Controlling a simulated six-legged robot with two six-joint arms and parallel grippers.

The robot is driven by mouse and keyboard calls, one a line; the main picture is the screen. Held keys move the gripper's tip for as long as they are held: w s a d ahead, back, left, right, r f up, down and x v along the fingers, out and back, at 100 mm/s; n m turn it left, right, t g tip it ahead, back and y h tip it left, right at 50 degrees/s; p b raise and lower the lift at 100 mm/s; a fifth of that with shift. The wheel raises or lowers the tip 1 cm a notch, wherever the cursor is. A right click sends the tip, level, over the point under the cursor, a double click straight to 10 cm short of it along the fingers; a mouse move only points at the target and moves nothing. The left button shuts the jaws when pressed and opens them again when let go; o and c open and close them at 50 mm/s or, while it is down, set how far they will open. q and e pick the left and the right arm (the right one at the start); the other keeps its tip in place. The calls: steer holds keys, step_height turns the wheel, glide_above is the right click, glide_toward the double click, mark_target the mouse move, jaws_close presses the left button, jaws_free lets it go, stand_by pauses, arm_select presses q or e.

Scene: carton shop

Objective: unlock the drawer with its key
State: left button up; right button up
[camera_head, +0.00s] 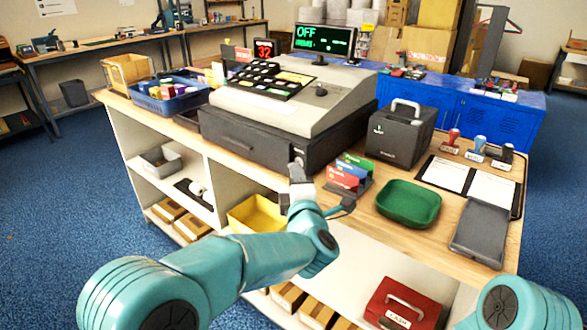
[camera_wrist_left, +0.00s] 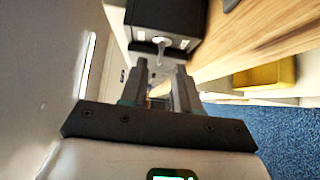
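The dark cash drawer (camera_head: 250,142) sits shut under the register on the counter. In the left wrist view a dark front (camera_wrist_left: 165,14), which looks like the drawer's, is at the top. A small pale key-like piece (camera_wrist_left: 159,50) stands out from its lock area; how deep it sits I cannot tell. My left gripper (camera_head: 297,160) is at the drawer's right front corner. In the wrist view its two fingers (camera_wrist_left: 162,72) are apart, with a gap around the piece's near end; I see no grip on it. My right gripper is out of view.
A card holder (camera_head: 347,177) stands close to the right of my left gripper. A yellow bin (camera_head: 257,213) is on the shelf below.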

mark_target(293, 163)
arm_select(q)
steer(key=shift+w+a, duration=0.2)
steer(key=shift+w, duration=0.8)
steer(key=shift+w+a, duration=0.15)
steer(key=shift+w, duration=0.8)
jaws_close()
steer(key=shift+p, duration=0.3)
steer(key=shift+r+n+g+p, duration=0.3)
steer(key=shift+n+g+p, duration=0.15)
steer(key=shift+p, duration=0.3)
steer(key=n+g+p, duration=0.1)
steer(key=p, duration=0.2)
steer(key=n+g+h+p, duration=0.1)
steer(key=p, duration=0.1)
steer(key=shift+r+n+g+h+p, duration=0.25)
steer(key=shift+r+g+h+p, duration=0.05)
steer(key=shift+r+g+p, duration=0.1)
steer(key=shift+w+a+f+n+g+h+p, duration=0.1)
steer(key=shift+f+n+g+h+p, duration=0.25)
steer(key=shift+p, duration=0.8)
steer(key=shift+r, duration=0.1)
